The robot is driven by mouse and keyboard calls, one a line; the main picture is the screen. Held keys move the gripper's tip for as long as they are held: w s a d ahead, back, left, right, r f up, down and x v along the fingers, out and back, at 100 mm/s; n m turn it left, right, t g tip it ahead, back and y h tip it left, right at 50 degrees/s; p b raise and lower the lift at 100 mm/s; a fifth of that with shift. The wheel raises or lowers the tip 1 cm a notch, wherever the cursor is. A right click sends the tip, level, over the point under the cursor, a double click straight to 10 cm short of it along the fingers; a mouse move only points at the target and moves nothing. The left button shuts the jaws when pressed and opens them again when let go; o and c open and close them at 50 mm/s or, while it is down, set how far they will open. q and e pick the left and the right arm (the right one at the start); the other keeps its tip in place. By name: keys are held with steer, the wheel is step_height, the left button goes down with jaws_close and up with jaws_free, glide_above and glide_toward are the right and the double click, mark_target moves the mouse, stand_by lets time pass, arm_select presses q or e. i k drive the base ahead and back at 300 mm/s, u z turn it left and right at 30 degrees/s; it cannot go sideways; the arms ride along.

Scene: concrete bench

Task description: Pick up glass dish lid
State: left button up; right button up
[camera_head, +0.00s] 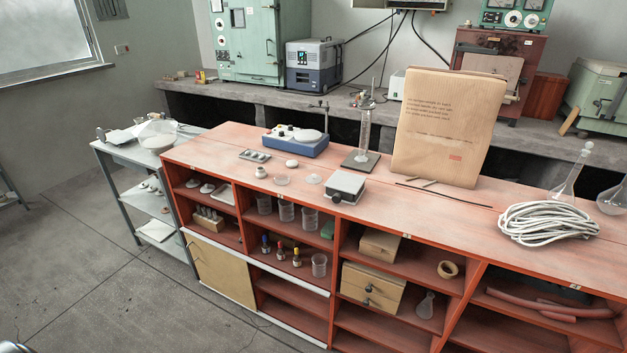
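Two small, clear, round glass pieces lie flat on the orange bench top near its front edge. One glass piece (282,180) is just right of a small white pot, and the other glass piece (314,178) lies a little further right, left of a grey box. I cannot tell which of them is the dish lid and which the dish. They lie apart from each other. Neither of my grippers is in view; only a small dark, shiny part shows at the bottom left corner, too cut off to identify.

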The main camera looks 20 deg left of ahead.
mark_target(314, 179)
steer(key=k, duration=1.15)
steer(key=z, duration=0.95)
steer(key=i, duration=1.75)
steer(key=u, duration=0.95)
steer(key=i, duration=0.55)
steer(key=u, duration=0.4)
